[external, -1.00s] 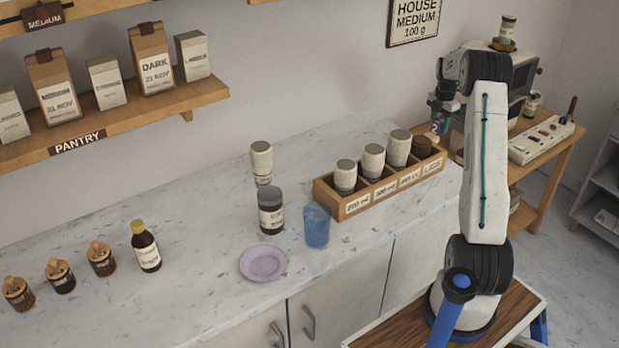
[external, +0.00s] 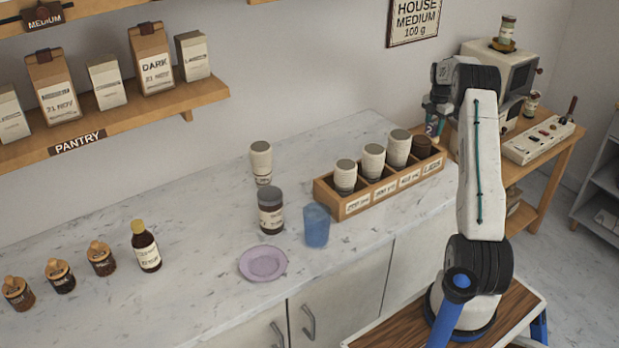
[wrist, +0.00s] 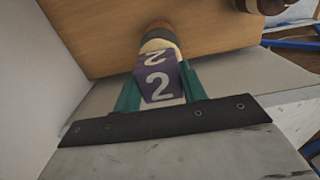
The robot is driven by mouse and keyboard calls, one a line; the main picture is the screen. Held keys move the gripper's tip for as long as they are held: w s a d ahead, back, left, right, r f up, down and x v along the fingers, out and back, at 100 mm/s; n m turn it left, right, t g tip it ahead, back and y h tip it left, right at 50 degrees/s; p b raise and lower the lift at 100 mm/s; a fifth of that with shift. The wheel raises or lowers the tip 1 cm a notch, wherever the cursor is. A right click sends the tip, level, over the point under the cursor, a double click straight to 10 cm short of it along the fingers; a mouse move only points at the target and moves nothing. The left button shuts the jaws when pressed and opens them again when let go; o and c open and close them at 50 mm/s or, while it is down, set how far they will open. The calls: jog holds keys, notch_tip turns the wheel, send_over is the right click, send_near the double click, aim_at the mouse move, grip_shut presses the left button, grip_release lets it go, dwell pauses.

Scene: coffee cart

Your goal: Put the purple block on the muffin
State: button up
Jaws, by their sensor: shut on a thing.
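The purple block (wrist: 160,80), with a white 2 on its faces, is between the green fingers of my gripper (wrist: 158,92) in the wrist view. My gripper is shut on it. In the external view my gripper (external: 434,124) is beyond the far right end of the counter, with a small bit of the purple block (external: 432,129) showing. In the wrist view a round cream and brown thing (wrist: 158,36) shows just past the block, partly hidden by it. I cannot tell whether it is the muffin or whether the block touches it. No muffin is clear in the external view.
A wooden side table (external: 540,150) holds a machine (external: 500,75) and a switch panel (external: 541,139). A wooden rack (external: 380,190) with several cups stands at the counter's right end. A blue cup (external: 317,226) and a pink plate (external: 263,264) stand farther left.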

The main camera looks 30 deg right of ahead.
aim_at(434, 123)
jog(key=o, duration=1.1)
jog(key=shift+c, duration=0.2)
notch_tip(434, 123, up, 12)
jog(key=s+a+r+m, duration=0.1)
jog(key=a+r+m, duration=0.1)
jog(key=a+r, duration=0.5)
jog(key=s+a+r+m, duration=0.15)
jog(key=a+r, duration=0.25)
jog(key=a, duration=0.6)
jog(key=s+a+r+m, duration=0.2)
jog(key=s+a, duration=0.2)
jog(key=a, duration=0.3)
jog(key=s+a+r+m, duration=0.2)
jog(key=s+a+m, duration=0.15)
jog(key=a, duration=0.35)
jog(key=s+a+f+m+t, duration=0.15)
jog(key=s+a+m, duration=0.35)
jog(key=s+a, duration=0.95)
jog(key=s+a+f+m, duration=0.2)
jog(key=s+f, duration=0.1)
jog(key=s, duration=0.4)
jog(key=s+a+f+m, duration=0.2)
jog(key=s+f, duration=0.2)
jog(key=s, duration=0.2)
jog(key=shift+s+f, duration=0.15)
jog(key=shift+s, duration=0.2)
